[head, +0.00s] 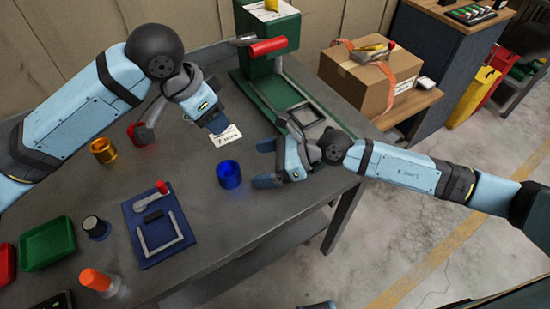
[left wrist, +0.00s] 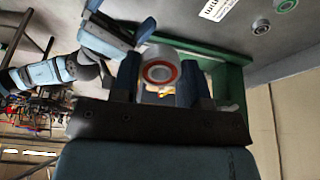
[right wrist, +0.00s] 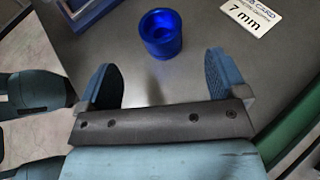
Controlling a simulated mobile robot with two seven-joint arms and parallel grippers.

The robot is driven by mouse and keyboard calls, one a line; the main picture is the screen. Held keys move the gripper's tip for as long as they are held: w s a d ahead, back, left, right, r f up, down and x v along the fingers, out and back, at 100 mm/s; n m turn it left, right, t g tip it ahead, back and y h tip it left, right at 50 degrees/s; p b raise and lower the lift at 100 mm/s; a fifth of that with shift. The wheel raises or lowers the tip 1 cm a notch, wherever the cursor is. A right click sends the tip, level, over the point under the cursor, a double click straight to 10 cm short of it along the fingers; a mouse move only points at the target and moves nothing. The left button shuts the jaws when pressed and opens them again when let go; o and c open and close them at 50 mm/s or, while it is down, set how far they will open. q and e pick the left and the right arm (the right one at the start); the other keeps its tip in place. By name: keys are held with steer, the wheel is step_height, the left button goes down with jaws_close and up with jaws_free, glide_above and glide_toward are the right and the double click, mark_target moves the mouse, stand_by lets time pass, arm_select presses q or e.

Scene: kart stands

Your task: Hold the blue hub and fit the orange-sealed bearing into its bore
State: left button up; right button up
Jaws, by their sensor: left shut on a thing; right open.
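The blue hub (head: 229,174) stands upright on the grey bench, its bore facing up. The right wrist view also shows it (right wrist: 161,33), just beyond my fingertips. My right gripper (head: 264,163) is open and empty, low over the bench to the right of the hub, not touching it. My left gripper (head: 216,123) is shut above the bench, behind the hub in the head view. In the left wrist view the orange-sealed bearing (left wrist: 160,73), a pale ring with an orange inner band, sits between its fingers (left wrist: 158,75). The head view hardly shows this bearing.
A white 7 mm card (head: 227,137) lies behind the hub. A green press (head: 275,75) stands at the back. A brass ring (head: 103,150), a blue tool mat (head: 137,232) and a green tray (head: 47,243) lie left. Two other rings, one green-sealed (left wrist: 286,5), show in the left wrist view.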

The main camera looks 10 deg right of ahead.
mark_target(228, 171)
steer(key=x, duration=0.9)
steer(key=shift+s, duration=0.1)
steer(key=shift+c, duration=0.4)
steer(key=c, duration=1.1)
steer(key=shift+c, duration=0.2)
